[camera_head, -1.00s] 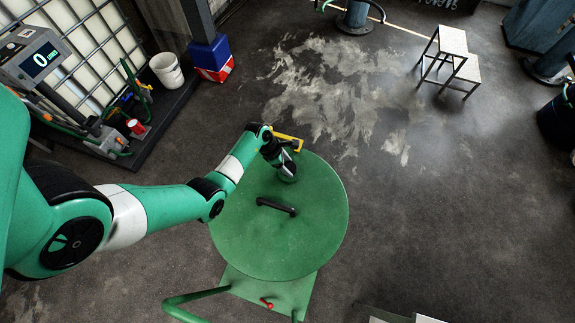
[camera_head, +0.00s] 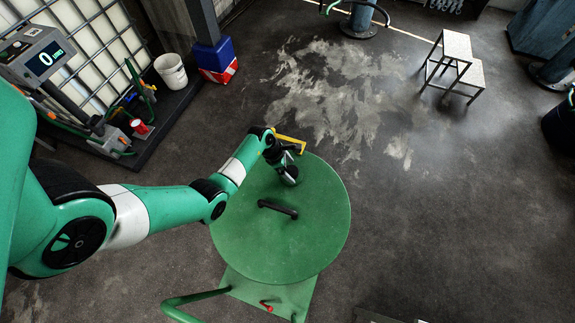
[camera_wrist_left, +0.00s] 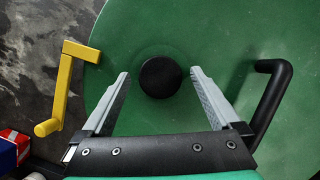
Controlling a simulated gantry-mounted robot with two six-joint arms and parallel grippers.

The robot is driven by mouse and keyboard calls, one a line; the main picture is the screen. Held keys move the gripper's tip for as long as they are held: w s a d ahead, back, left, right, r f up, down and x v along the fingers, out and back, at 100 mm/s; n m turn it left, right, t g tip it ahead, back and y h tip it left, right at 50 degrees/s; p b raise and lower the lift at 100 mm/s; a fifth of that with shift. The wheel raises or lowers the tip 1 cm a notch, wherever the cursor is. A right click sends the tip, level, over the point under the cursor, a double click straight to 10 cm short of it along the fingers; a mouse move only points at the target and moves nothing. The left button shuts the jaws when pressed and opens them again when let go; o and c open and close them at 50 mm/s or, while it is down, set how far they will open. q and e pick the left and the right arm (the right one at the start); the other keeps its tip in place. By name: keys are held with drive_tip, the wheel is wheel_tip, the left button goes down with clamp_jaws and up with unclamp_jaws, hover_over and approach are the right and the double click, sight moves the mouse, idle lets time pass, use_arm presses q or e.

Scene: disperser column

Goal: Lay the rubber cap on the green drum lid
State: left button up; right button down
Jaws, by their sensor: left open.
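The green drum lid (camera_head: 252,240) is a large round disc with a black bar handle (camera_head: 277,209) in its middle. The rubber cap (camera_wrist_left: 160,77) is a round black disc. In the left wrist view it appears to lie flat on the lid, a little way from the handle. My left gripper (camera_wrist_left: 160,71) is open, with its fingertips either side of the cap and a visible gap on each side. In the head view my left gripper (camera_head: 290,176) is over the far part of the lid, and I cannot pick out the cap there. My right gripper is not in view.
A yellow crank handle (camera_wrist_left: 66,85) is beside the lid's edge, close to my left wrist. A green frame with a red knob (camera_head: 266,306) is at the lid's near side. A white bucket (camera_head: 171,71) stands far left, a step stool (camera_head: 457,46) far right. Floor right of the lid is clear.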

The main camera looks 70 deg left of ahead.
use_arm(q)
drive_tip(key=p+v, duration=0.4)
drive_tip(key=v, duration=0.9)
drive_tip(key=shift+w, duration=0.2)
